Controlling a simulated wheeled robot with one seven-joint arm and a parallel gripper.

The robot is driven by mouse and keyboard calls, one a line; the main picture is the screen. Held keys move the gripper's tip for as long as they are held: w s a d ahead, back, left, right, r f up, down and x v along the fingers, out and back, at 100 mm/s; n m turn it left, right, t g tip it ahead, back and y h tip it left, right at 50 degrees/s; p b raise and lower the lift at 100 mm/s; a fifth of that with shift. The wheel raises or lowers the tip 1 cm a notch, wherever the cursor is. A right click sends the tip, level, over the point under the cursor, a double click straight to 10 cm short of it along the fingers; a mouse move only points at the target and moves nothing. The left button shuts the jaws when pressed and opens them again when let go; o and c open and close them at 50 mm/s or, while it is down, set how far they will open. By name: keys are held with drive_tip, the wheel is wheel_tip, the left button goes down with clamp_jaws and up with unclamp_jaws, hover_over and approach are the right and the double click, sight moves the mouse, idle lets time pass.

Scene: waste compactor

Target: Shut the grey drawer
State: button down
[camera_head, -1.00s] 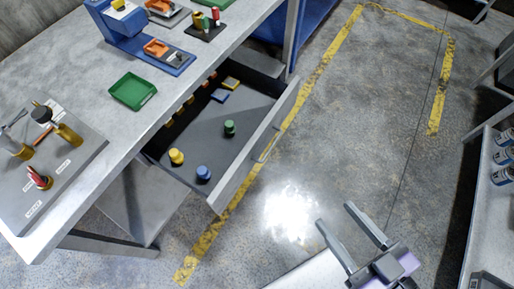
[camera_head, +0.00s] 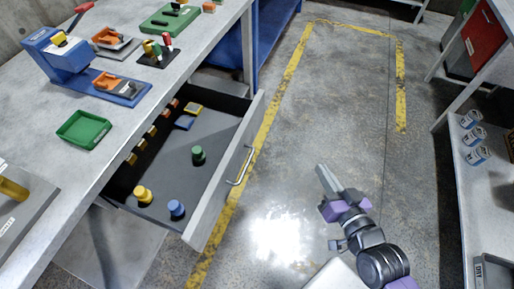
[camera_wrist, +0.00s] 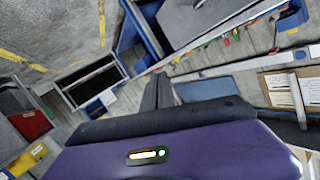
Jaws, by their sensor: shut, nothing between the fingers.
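The grey drawer (camera_head: 222,185) is pulled out from under the workbench in the head view, with a metal bar handle (camera_head: 240,166) on its front. Inside are yellow, blue and green knob-like pieces (camera_head: 176,208) and several small blocks along its far side. My gripper (camera_head: 328,172) is to the right of the drawer front, apart from the handle, over the floor. Its two fingers are together with nothing between them. In the wrist view the shut fingers (camera_wrist: 158,92) point away from the camera; I cannot make out the drawer there for certain.
The workbench (camera_head: 130,120) carries a green tray (camera_head: 84,129), a blue stand (camera_head: 60,50) and other small items. A shelf with several cans (camera_head: 472,136) stands at the right. The floor between, with yellow lines, is clear.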

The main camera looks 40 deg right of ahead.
drive_tip(key=w+d+f+m+g+y+b, duration=0.1)
drive_tip(key=w+d+f+m+y+b, duration=0.15)
drive_tip(key=w+d+f+m, duration=0.55)
drive_tip(key=w+d+f+m+g+y+b, duration=0.1)
drive_tip(key=w+d+f+m+b, duration=0.2)
drive_tip(key=d+f+m, duration=0.6)
drive_tip(key=m+t+y+b, duration=0.1)
drive_tip(key=m+t+y, duration=0.3)
drive_tip(key=y, duration=0.8)
approach(249, 140)
drive_tip(key=shift+m+g+h, duration=0.25)
drive_tip(key=shift+m+g, duration=0.05)
drive_tip(key=x, duration=0.6)
drive_tip(key=shift+w+a+r+b, duration=0.2)
drive_tip(key=shift+w+r+b, duration=0.1)
drive_tip(key=shift+w, duration=0.05)
drive_tip(key=shift+a, duration=0.1)
